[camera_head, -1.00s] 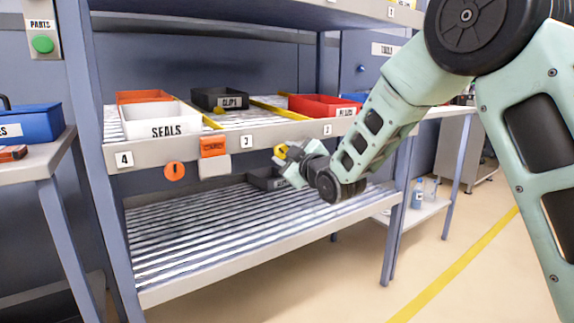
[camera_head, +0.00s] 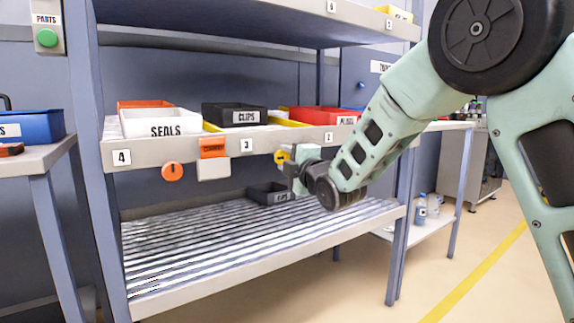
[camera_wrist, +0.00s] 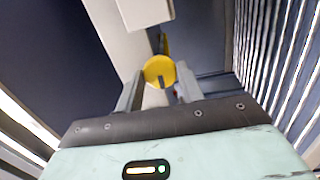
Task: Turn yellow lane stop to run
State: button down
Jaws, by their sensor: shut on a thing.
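The yellow lane stop (camera_head: 280,157) is a round knob at the front edge of the middle shelf, right of label 3. In the wrist view the yellow disc (camera_wrist: 159,72) has a dark slot in its lower part. My gripper (camera_head: 290,162) is shut on the yellow lane stop, with a finger on either side of it. The wrist view shows the fingers (camera_wrist: 159,85) flanking the disc. The fingers hide part of the stop in the head view.
A black CLIPS bin (camera_head: 234,115), a white SEALS bin (camera_head: 160,122) and a red bin (camera_head: 325,116) sit on the shelf above. An orange knob (camera_head: 172,171) hangs below the edge at left. A dark bin (camera_head: 268,193) lies on the lower roller shelf (camera_head: 190,255).

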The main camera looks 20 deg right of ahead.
jog(key=shift+n, duration=0.4)
jog(key=c, duration=0.9)
grip_release()
jog(key=shift+s, duration=0.1)
jog(key=p+v, duration=0.1)
jog(key=v, duration=1.6)
jog(key=shift+s+d+p, duration=0.1)
jog(key=shift+p, duration=0.2)
